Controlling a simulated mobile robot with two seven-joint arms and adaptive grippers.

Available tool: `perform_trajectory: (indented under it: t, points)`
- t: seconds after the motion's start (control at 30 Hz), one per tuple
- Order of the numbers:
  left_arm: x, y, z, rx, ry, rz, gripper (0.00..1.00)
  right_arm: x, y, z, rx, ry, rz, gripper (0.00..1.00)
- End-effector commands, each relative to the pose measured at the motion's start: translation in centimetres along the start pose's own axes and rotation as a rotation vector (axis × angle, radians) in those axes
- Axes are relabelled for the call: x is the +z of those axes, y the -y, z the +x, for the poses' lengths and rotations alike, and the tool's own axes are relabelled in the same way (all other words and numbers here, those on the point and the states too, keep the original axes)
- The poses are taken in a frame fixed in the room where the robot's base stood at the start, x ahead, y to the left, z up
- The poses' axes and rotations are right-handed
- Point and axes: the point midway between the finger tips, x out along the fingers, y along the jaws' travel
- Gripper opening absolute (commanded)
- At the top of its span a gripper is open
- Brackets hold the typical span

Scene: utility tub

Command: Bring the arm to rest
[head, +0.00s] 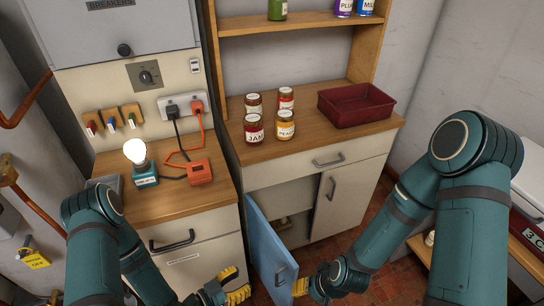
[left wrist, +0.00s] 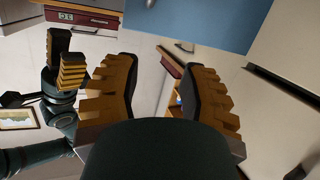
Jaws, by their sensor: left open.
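My left gripper (head: 236,288) is low in the head view, left of the open blue cabinet door (head: 268,248). In the left wrist view its two yellow-padded fingers (left wrist: 162,66) stand wide apart with nothing between them. My right gripper (head: 302,287) is at the bottom of the head view, just right of the door's handle (head: 280,275). It also shows at the left of the left wrist view (left wrist: 66,60). Whether it touches the door, or how far its fingers are apart, I cannot tell.
Several jars (head: 270,118) and a dark red tray (head: 355,104) stand on the right counter (head: 320,150). The blue door juts into the floor space between my arms.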

Motion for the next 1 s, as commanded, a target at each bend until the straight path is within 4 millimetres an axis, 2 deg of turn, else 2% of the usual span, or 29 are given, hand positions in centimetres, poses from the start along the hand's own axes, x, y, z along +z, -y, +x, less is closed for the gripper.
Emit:
perform_trajectory:
  t: [0.13,0.33,0.5,0.7,0.83,1.0]
  points:
    - [0.3,1.6,1.0,-0.069,0.202,-0.104,0.42,-0.1,-0.2,0.0,0.002,-0.001,0.004,0.47]
    - [0.3,2.3,0.4,-0.221,0.516,-0.362,0.42,0.0,-0.1,0.0,0.001,0.000,0.002,0.47]
    - [-0.6,0.5,-1.4,-0.361,0.740,-0.644,0.42,0.0,-0.1,0.0,0.001,0.000,0.002,0.47]
    - [-1.9,-2.3,-3.3,-0.464,0.888,-0.888,0.42,0.0,-0.1,0.0,0.001,0.000,0.002,0.47]
    - [-2.2,-3.2,-3.8,-0.488,0.922,-0.952,0.42,0.0,-0.1,0.0,0.001,0.000,0.002,0.47]
    - [-2.2,-3.3,-3.8,-0.492,0.926,-0.960,0.42,0.0,-0.1,0.0,0.001,0.000,0.002,0.47]
